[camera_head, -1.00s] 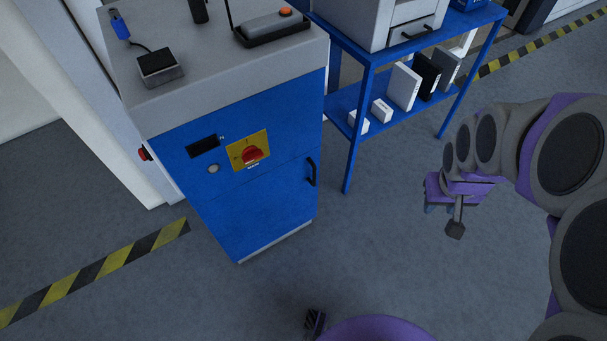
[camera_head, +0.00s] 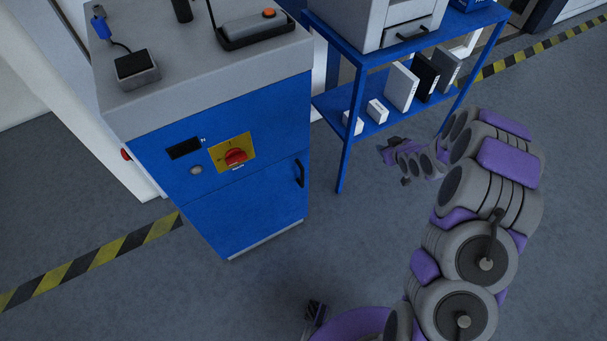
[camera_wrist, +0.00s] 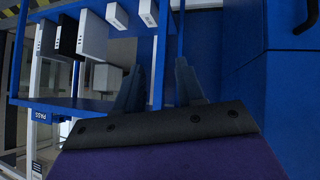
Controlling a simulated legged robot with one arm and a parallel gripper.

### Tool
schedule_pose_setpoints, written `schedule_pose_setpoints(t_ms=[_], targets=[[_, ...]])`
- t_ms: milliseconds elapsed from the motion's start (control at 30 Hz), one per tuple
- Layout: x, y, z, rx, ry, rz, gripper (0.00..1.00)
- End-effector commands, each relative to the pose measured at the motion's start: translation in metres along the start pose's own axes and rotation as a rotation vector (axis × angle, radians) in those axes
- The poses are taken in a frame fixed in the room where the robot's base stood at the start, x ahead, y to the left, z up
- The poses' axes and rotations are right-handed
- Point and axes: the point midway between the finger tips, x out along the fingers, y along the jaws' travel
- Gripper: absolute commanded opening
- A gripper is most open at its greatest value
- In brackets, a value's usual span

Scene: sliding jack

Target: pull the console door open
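The blue console (camera_head: 185,207) stands left of centre in the head view. Its lower door (camera_head: 262,212) looks shut, with a black vertical handle (camera_head: 300,173) near its right edge. My gripper (camera_head: 386,150) is to the right of the handle, apart from it, near the shelf; its fingers are too small there to make out. In the wrist view my gripper (camera_wrist: 158,75) shows two dark fingers spread apart with nothing between them. The blue console face (camera_wrist: 290,85) fills the right side there, with the black handle (camera_wrist: 307,14) at the top right corner.
A blue shelf rack (camera_head: 347,150) with white boxes and binders stands close behind my gripper. A red rotary switch (camera_head: 236,157) on a yellow plate sits above the door. Grey floor in front of the console is clear, with striped tape (camera_head: 95,262) at left.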

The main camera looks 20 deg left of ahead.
Motion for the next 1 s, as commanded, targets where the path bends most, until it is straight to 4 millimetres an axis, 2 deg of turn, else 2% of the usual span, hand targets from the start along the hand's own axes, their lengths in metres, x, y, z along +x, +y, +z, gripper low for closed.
schedule_pose_setpoints(t_ms=[33,200,400,567,800,1000], targets=[[0.016,-0.012,0.008,-0.010,0.033,-0.023,0.39],[0.055,-0.048,0.025,-0.041,0.172,-0.095,0.39],[0.080,-0.096,0.053,-0.049,0.343,-0.186,0.39],[0.085,-0.139,0.081,-0.031,0.477,-0.262,0.39],[0.072,-0.200,0.121,0.022,0.657,-0.362,0.39],[0.057,-0.226,0.138,0.056,0.745,-0.405,0.39]])
